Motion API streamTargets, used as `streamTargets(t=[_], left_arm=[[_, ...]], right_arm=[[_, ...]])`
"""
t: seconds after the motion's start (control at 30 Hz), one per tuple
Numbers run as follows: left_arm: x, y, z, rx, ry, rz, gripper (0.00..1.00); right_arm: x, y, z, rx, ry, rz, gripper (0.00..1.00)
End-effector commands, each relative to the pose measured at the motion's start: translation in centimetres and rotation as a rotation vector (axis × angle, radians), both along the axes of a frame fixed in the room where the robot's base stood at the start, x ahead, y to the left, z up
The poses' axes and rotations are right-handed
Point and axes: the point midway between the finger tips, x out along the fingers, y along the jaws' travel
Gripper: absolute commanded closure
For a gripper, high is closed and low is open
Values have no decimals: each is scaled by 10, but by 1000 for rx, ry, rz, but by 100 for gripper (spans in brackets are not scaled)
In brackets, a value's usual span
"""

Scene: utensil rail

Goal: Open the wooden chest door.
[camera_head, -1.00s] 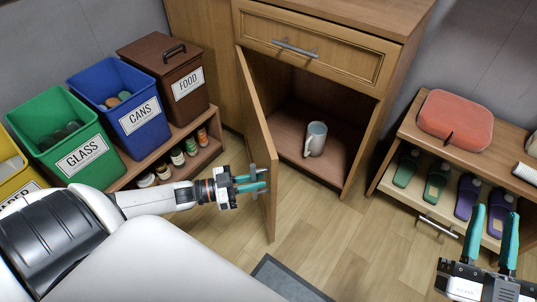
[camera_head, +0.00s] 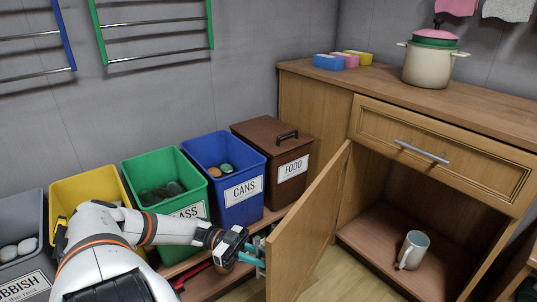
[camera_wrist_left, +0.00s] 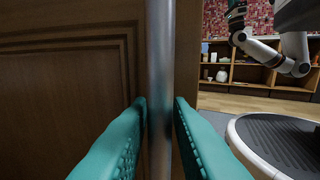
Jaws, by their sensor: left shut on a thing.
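The wooden chest (camera_head: 440,150) stands at the right of the head view, with a drawer above its open compartment. Its door (camera_head: 312,220) stands wide open, swung out toward me, its inner face showing. My left gripper (camera_head: 262,254) is at the door's outer side, near its free edge. In the left wrist view its teal fingers (camera_wrist_left: 160,115) are shut around the vertical metal handle bar (camera_wrist_left: 161,50), in front of the panelled door face (camera_wrist_left: 70,80). The handle is mostly hidden in the head view.
A mug (camera_head: 412,250) stands inside the compartment. Yellow, green, blue (camera_head: 225,180) and brown (camera_head: 270,150) bins stand on a low shelf behind my left arm, close to the door. A pot (camera_head: 430,63) sits on the chest top.

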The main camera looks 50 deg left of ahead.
Motion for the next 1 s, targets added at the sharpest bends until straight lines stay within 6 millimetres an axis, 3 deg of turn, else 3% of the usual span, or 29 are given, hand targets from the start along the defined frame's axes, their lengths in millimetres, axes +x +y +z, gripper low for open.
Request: streamTargets(t=[0.6, 0.63, 0.7, 1.0], left_arm=[[-2, 10, -2, 2, 7, 2, 100], [-2, 10, -2, 3, 6, 2, 77], [-2, 10, -2, 2, 5, 2, 65], [-1, 10, 1, 1, 2, 2, 64]], right_arm=[[0, 0, -3, -1, 2, 0, 64], [0, 0, -3, -1, 2, 0, 64], [0, 0, -3, -1, 2, 0, 64], [0, 0, -2, 0, 1, -2, 64]])
